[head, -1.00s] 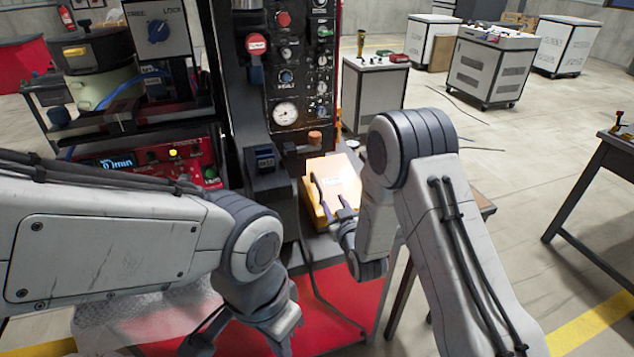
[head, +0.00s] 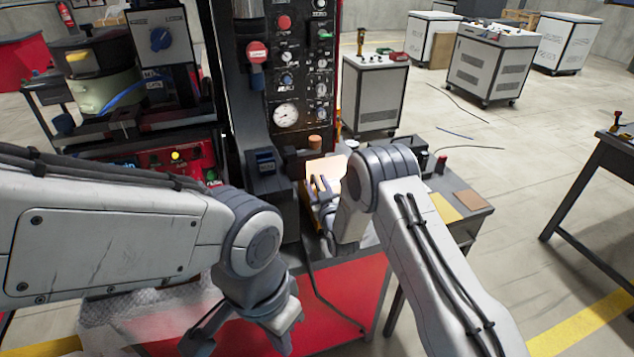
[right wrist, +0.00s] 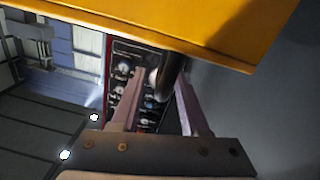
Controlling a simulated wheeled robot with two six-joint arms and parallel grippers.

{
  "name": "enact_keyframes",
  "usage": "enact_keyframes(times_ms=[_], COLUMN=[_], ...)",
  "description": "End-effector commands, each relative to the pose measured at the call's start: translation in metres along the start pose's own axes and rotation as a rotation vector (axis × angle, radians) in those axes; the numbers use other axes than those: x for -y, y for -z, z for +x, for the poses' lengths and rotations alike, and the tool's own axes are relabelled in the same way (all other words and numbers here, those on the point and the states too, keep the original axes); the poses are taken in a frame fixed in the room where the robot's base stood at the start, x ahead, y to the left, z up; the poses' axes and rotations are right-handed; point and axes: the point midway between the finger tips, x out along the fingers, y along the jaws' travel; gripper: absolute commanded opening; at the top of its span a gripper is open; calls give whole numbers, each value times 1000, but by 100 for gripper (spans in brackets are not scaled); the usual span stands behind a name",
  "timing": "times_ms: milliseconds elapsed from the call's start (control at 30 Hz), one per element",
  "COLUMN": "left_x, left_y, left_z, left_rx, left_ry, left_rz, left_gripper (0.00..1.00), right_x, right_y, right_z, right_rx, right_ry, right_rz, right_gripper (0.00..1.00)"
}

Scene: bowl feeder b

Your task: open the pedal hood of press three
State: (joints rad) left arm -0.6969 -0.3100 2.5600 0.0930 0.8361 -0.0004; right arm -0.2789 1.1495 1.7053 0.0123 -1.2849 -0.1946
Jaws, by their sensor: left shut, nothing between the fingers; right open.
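The yellow pedal hood (head: 327,167) is at the foot of the dark press, behind my right gripper (head: 320,186) in the head view. Its upper face looks pale, and the gripper and wrist hide much of the rest. In the right wrist view the hood's yellow panel (right wrist: 170,25) crosses the top, above the open fingers (right wrist: 160,95). A dark curved bar (right wrist: 172,70), apparently the hood's handle, shows between the fingers; I cannot tell whether they touch it. My left gripper (head: 203,338) is shut and empty, low in front of the red surface.
The press panel (head: 290,70) with gauges and knobs rises behind the hood. A dark side table (head: 480,212) with small items stands to the right. A red surface (head: 345,285) lies below, with a dark cable across it. A pot (head: 105,90) stands at left.

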Motion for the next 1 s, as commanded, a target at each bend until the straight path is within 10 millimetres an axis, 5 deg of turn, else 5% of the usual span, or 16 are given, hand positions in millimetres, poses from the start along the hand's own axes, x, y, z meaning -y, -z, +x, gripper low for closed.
enact_keyframes(times_ms=[300,333,433,467,1000], left_x=[0,0,0,0,0], left_y=[0,0,0,0,0], left_z=[0,0,0,0,0], left_rx=[0,0,0,0,0], left_ry=[0,0,0,0,0], left_rz=[0,0,0,0,0], left_gripper=[0,0,0,0,0], right_x=[0,0,0,0,0], right_y=[-1,-1,0,0,0], right_z=[3,3,3,3,3], right_rx=[2,1,1,1,1], right_ry=[0,0,0,0,-1], right_rz=[0,0,0,0,0], right_gripper=[45,41,3,0,0])
